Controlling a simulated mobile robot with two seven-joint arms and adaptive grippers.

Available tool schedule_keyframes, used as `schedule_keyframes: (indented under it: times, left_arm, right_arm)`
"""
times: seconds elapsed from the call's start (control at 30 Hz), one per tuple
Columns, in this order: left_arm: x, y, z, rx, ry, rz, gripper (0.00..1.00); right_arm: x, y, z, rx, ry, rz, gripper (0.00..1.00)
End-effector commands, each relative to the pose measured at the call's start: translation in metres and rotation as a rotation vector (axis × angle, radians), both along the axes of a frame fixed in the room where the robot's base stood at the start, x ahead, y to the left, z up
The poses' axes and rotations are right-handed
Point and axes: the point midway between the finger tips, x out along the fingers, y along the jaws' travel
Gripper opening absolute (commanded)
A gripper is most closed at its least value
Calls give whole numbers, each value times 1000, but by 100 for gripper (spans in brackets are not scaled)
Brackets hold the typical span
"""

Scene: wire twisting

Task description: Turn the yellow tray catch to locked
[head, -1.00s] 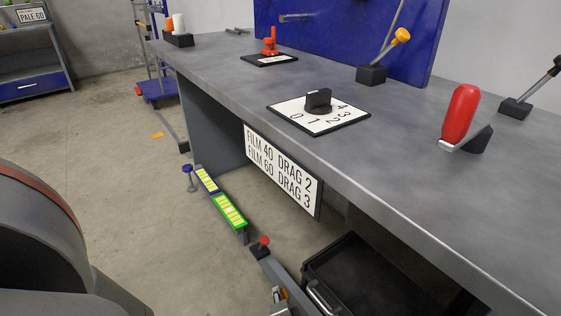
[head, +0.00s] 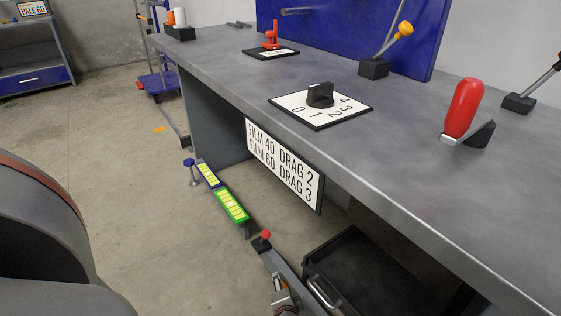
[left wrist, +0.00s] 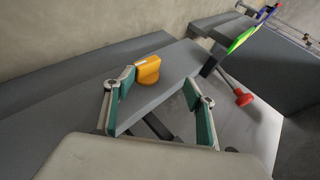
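The yellow catch (left wrist: 147,70) is a rounded orange-yellow knob on a grey surface, near the middle of the left wrist view. My left gripper (left wrist: 160,103) is open in that view, with its two green-padded fingers apart. The catch shows beyond and between the fingertips, closer to the left finger, and nothing is held. Whether a finger touches it I cannot tell. In the head view the catch is not clearly visible; only a small orange patch shows at the bottom edge. My right gripper is in neither view.
A red knob (head: 265,236) stands on a rail, and a black tray (head: 322,292) sits under the bench (head: 430,150). The bench carries a dial (head: 320,95), a red handle (head: 463,108) and a yellow-tipped lever (head: 404,29). Open floor (head: 110,170) lies left of the bench.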

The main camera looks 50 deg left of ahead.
Motion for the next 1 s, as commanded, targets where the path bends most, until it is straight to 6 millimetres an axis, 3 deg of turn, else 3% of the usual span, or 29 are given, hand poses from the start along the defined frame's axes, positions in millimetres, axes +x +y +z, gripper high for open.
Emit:
schedule_keyframes:
  times: [0.2,0.43,1.0]
  left_arm:
    - [1,7,32,11,-4,5,50]
    - [0,5,55,8,-1,5,50]
    - [0,3,66,0,-9,-4,50]
  right_arm:
    - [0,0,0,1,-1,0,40]
    - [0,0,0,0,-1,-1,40]
    - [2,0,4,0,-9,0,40]
